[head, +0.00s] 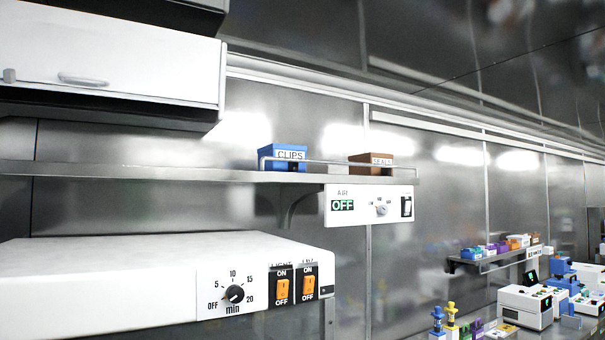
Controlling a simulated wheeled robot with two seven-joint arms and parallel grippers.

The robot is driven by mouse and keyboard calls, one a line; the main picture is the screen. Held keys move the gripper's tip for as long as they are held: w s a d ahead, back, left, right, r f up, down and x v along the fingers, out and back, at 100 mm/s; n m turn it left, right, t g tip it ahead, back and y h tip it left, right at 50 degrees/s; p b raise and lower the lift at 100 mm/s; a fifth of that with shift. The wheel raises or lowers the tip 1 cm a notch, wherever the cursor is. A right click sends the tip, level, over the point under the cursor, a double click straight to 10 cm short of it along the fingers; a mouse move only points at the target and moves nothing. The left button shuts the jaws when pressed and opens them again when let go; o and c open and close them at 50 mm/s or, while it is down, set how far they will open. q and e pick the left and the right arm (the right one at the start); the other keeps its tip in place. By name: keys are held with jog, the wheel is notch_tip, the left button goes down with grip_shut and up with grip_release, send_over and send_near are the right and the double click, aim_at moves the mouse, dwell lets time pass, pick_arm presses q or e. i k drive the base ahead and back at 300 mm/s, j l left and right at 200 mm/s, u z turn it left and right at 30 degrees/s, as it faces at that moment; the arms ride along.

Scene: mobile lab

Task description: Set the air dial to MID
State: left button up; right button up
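A white control panel (340,215) hangs under the right end of the metal wall shelf in the head view. It has a small label on top that is too blurred to read surely, and it may say AIR. A green-on-dark display (343,205) on it reads OFF. A small round dial (381,210) sits right of the display, with tiny marks around it. I cannot tell exactly where its pointer stands. A dark-framed switch (406,207) is at the panel's right end. Neither of my grippers shows.
A white box unit (120,280) at the lower left has a black minute dial (235,294) and two orange switches (282,289). The shelf (180,173) carries a blue CLIPS box (282,157) and a brown SEALS box (371,164) behind a rail. Bench instruments (525,305) stand far right.

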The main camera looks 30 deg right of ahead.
aim_at(382, 209)
jog(key=z, duration=1.3)
